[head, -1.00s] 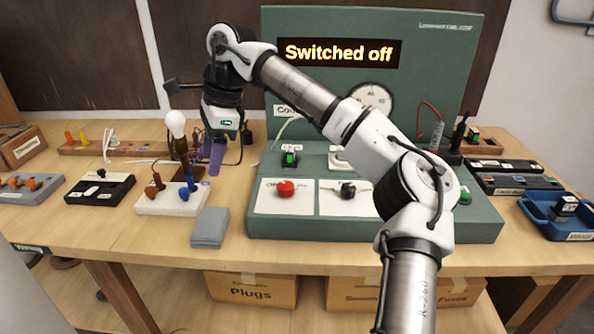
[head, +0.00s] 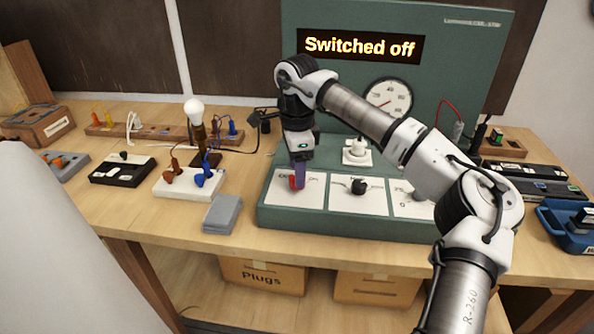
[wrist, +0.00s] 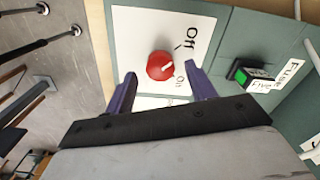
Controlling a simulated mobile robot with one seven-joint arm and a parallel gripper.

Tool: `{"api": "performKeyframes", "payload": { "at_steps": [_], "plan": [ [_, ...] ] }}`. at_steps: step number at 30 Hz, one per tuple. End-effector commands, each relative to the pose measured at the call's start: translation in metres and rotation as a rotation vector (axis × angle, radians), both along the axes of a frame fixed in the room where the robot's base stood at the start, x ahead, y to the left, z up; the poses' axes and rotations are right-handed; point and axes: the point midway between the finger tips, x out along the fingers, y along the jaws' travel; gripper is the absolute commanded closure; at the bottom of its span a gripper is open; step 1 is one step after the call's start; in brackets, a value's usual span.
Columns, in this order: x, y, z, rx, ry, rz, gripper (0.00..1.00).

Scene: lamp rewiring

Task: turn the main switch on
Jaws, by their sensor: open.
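The main switch is a red round knob (wrist: 160,66) on a white plate (wrist: 135,30) marked "Off" and "On". A pale line on the knob points to the right in the wrist view; I cannot tell exactly which mark it meets. In the head view the knob (head: 292,183) is partly hidden behind the purple fingers. My gripper (head: 298,182) points down at the knob, open. In the wrist view its two fingertips stand apart, one on each side of the knob, with visible gaps. The display (head: 360,46) reads "Switched off".
A black knob (head: 358,186) sits on the plate to the right. A green fuse block (wrist: 243,76) stands beside the switch plate. A lamp with a white bulb (head: 194,110) and a grey block (head: 222,214) are to the left.

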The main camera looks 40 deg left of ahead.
Motion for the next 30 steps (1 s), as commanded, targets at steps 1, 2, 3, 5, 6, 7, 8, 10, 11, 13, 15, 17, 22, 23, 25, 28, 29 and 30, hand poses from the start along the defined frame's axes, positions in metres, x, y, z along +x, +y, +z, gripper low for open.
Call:
{"api": "performKeyframes", "payload": {
  "at_steps": [1, 2, 3, 5, 6, 7, 8, 10, 11, 13, 15, 17, 22, 23, 25, 28, 29, 30],
  "plan": [
    [0.0, 0.0, -0.006, -0.002, 0.003, 0.0, 0.45],
    [0.0, 0.0, -0.009, -0.002, 0.002, 0.0, 0.45],
    [0.0, 0.0, -0.013, -0.002, 0.003, 0.0, 0.45],
    [0.0, 0.0, -0.017, 0.0, 0.001, 0.0, 0.45],
    [0.0, 0.0, -0.019, 0.0, 0.001, 0.001, 0.45],
    [0.0, 0.0, -0.02, 0.0, 0.0, 0.001, 0.45],
    [0.0, 0.0, -0.02, 0.0, 0.0, 0.001, 0.45],
    [0.0, 0.0, -0.021, 0.001, -0.001, 0.001, 0.45],
    [0.0, 0.0, -0.021, 0.001, -0.001, 0.001, 0.45],
    [0.0, 0.0, -0.021, 0.0, 0.0, 0.001, 0.45],
    [0.0, 0.0, -0.021, 0.0, 0.0, 0.0, 0.45],
    [0.0, 0.0, -0.021, 0.0, 0.0, 0.0, 0.51],
    [0.0, 0.0, -0.021, 0.0, 0.0, 0.0, 0.73],
    [0.0, 0.0, -0.021, 0.0, 0.0, 0.0, 0.77],
    [0.0, 0.0, -0.021, 0.0, 0.0, 0.0, 0.86],
    [0.0, 0.0, -0.021, 0.0, 0.0, 0.0, 0.89],
    [0.0, 0.0, -0.021, 0.0, 0.0, -0.002, 0.89],
    [0.0, 0.0, -0.021, -0.001, 0.001, -0.004, 0.89]
  ]
}}
